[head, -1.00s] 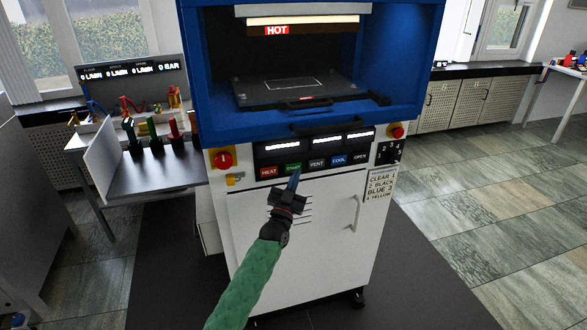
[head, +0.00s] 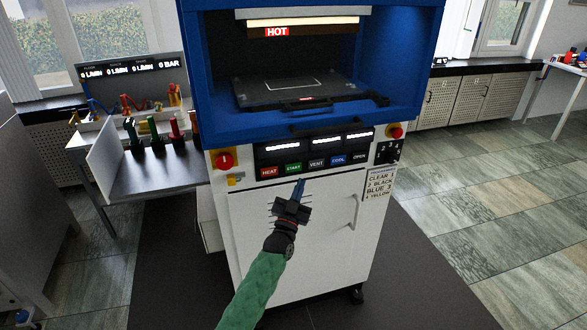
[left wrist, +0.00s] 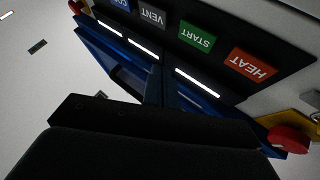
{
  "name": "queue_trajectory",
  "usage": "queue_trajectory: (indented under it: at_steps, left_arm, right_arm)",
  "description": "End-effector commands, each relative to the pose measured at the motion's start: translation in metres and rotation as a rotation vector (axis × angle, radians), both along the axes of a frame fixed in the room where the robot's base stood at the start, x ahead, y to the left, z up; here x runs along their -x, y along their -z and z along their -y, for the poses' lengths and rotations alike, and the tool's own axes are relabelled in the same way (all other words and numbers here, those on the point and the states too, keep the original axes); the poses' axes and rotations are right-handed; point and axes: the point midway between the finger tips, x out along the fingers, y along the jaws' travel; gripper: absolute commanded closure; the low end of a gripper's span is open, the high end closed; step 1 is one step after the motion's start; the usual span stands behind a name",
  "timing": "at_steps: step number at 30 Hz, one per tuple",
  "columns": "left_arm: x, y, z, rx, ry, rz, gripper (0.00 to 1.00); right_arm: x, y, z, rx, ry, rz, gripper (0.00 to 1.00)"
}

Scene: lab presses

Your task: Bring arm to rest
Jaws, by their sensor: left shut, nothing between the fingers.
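My left gripper (head: 299,188) is shut and empty. It is in front of the white lower cabinet of the press (head: 300,245), just below the button row, and looks apart from the buttons. The row holds the HEAT button (head: 269,172), START button (head: 293,168), VENT button (head: 316,164), COOL button (head: 338,160) and OPEN button (head: 359,157). In the left wrist view the HEAT button (left wrist: 250,65) and START button (left wrist: 195,38) show upside down beyond the blue fingers (left wrist: 165,85). My right gripper is not in view.
The blue press chamber (head: 190,80) stands open above, with a HOT sign (head: 277,32) and a dark plate (head: 300,92) inside. A side table (head: 165,172) with coloured handles stands at the left. Floor at the right (head: 480,190) is clear.

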Motion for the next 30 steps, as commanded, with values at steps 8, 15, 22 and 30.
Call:
queue_trajectory:
  at_steps: [8, 15, 22, 30]
  left_arm:
    - [0.0, 0.0, 0.0, 0.003, 0.002, -0.001, 1.0]
    - [-0.005, 0.017, 0.01, 0.033, 0.078, -0.117, 1.0]
    - [-0.007, 0.057, 0.032, -0.028, 0.184, -0.394, 1.0]
    - [0.004, 0.091, 0.02, -0.12, 0.188, -0.759, 1.0]
  right_arm:
    - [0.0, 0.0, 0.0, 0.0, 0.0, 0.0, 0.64]
    - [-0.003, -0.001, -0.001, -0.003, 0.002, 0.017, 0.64]
    - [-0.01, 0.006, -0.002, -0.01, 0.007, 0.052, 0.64]
    - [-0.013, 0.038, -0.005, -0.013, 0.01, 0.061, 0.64]
